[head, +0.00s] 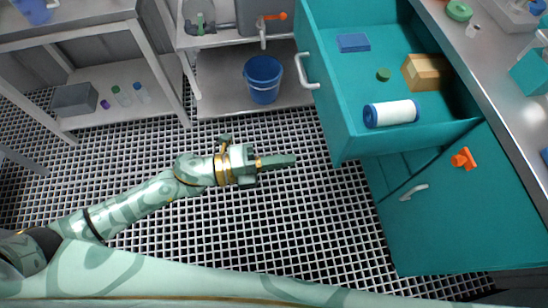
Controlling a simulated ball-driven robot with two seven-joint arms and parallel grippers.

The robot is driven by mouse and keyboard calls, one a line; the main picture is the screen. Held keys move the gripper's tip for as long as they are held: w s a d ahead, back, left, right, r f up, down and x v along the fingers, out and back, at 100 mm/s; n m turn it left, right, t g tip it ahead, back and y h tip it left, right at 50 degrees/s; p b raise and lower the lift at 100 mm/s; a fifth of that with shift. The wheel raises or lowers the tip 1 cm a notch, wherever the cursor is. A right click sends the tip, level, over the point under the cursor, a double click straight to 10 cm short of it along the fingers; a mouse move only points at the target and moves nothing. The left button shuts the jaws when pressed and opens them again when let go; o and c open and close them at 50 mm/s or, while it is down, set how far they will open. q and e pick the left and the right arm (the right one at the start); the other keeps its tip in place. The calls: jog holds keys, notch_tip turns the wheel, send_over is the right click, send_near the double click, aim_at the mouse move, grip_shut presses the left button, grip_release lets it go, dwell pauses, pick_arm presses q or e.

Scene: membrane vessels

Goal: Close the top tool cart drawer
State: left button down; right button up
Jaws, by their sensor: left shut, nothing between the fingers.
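The top drawer (343,128) of the teal tool cart (450,208) is pulled out toward the left. Its grey handle (305,70) is on its left front face. In the drawer lie a blue block (353,42), a small green cap (383,74), a tan box (426,73) and a white roll with blue ends (391,113). My left gripper (290,160) is shut and empty over the grated floor, left of the drawer's near corner and apart from it. My right gripper is not in view.
A blue bucket (263,79) stands on a low shelf behind my left gripper. A shelf unit (125,92) stands at the left. The grated floor (280,225) around my arm is clear.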

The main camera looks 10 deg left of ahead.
aim_at(339, 152)
pick_arm(q)
jog(key=b+x, duration=0.1)
jog(key=x, duration=0.7)
jog(key=shift+f, duration=0.2)
jog(key=shift+w+d, duration=0.2)
jog(key=shift+d, duration=0.4)
jog(key=shift+r, duration=0.1)
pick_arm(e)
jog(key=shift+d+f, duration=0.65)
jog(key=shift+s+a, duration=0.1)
pick_arm(q)
jog(key=shift+w+d, duration=0.1)
